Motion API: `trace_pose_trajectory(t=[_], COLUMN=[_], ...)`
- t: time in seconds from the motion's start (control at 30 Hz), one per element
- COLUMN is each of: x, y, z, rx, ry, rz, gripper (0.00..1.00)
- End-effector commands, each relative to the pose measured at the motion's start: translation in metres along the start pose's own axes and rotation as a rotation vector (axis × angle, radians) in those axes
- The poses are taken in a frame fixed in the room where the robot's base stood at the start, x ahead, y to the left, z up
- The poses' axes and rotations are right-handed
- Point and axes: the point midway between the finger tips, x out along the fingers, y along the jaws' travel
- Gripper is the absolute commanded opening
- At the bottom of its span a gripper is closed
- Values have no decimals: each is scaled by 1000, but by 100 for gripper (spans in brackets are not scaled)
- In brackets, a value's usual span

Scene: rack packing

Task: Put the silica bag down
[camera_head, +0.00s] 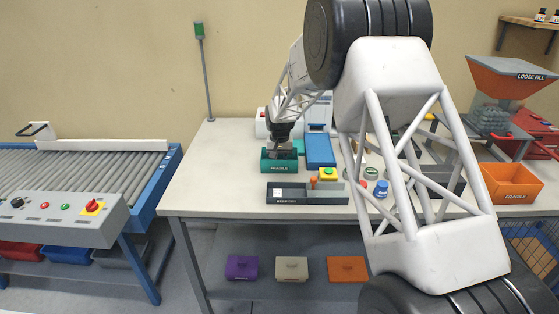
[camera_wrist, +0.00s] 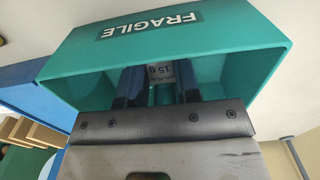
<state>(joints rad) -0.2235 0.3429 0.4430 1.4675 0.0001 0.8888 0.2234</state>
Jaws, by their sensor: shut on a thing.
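The silica bag (camera_wrist: 160,72) shows in the wrist view as a small pale packet with "15 g" print, between the two dark blue fingers. My gripper (camera_wrist: 159,84) is shut on it. The fingers reach down inside a teal box (camera_wrist: 230,42) with a FRAGILE label. Whether the bag touches the box floor cannot be told. In the head view the same teal box (camera_head: 279,167) stands on the table, with my gripper (camera_head: 284,148) over its opening; the bag is hidden there.
A blue box (camera_head: 320,150) stands close to the right of the teal box. A dark tray (camera_head: 335,200) lies in front. An orange FRAGILE bin (camera_head: 511,183) is at the right. A roller conveyor (camera_head: 85,165) stands left. The table's left part is clear.

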Motion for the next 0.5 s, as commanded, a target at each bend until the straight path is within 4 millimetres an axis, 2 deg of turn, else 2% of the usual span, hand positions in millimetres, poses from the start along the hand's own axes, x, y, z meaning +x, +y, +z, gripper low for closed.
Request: trace_pose_trajectory(t=[0.4, 0.43, 0.5], x=[3, 3, 2], y=[0, 0, 0], z=[0, 0, 0], rx=[0, 0, 0], ry=[0, 1, 1], rz=[0, 0, 0], gripper=[9, 33, 44])
